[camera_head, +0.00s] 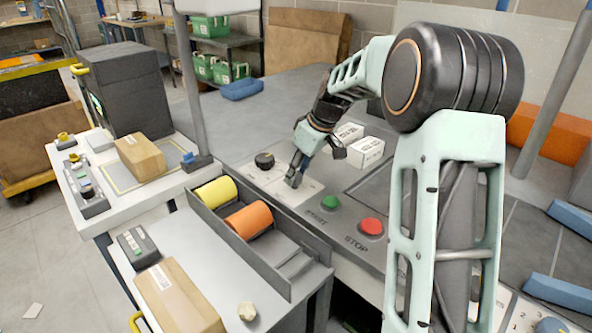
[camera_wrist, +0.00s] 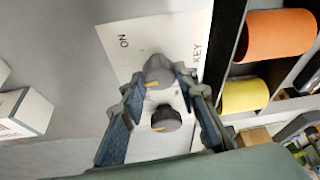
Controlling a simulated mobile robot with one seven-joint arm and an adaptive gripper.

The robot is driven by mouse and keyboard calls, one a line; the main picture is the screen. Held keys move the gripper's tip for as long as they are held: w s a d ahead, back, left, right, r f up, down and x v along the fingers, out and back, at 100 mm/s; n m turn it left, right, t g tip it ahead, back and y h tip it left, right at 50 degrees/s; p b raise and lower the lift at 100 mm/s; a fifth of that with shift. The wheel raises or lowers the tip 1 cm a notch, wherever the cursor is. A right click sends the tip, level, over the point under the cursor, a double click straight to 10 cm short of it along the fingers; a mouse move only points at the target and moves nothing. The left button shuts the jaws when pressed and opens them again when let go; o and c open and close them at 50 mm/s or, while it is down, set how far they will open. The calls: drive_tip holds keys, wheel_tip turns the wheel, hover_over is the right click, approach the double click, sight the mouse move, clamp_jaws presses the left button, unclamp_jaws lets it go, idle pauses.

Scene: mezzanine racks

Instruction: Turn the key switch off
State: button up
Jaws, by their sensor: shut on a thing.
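The key switch (camera_wrist: 158,72) is a grey knob with a yellow mark on a white plate (camera_wrist: 180,35), labelled KEY and ON. My gripper (camera_wrist: 158,80) is shut on this knob, with one finger on each side. In the head view my gripper (camera_head: 293,182) reaches down to the plate on the grey console and hides the knob. A second dark knob (camera_wrist: 166,118) with a yellow mark stands beside it, nearer the palm in the wrist view. It shows as a black knob (camera_head: 264,160) left of my gripper in the head view.
A green START button (camera_head: 330,202) and a red STOP button (camera_head: 371,228) sit right of my gripper. White boxes (camera_head: 366,152) stand behind. A grey tray (camera_head: 240,247) with yellow and orange rolls lies in front to the left.

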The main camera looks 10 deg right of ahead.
drive_tip(key=n+g+y+p, duration=0.1)
drive_tip(key=n+p, duration=0.1)
drive_tip(key=n, duration=0.2)
drive_tip(key=shift+w+d+r, duration=0.1)
drive_tip(key=shift+d, duration=0.05)
drive_tip(key=shift+n+g+p, duration=0.7)
drive_tip(key=shift+n+p, duration=0.45)
drive_tip(key=shift+n, duration=0.45)
drive_tip(key=o, duration=1.1)
drive_tip(key=v, duration=1.1)
drive_tip(key=shift+d+r, duration=0.3)
drive_tip(key=shift+d, duration=0.05)
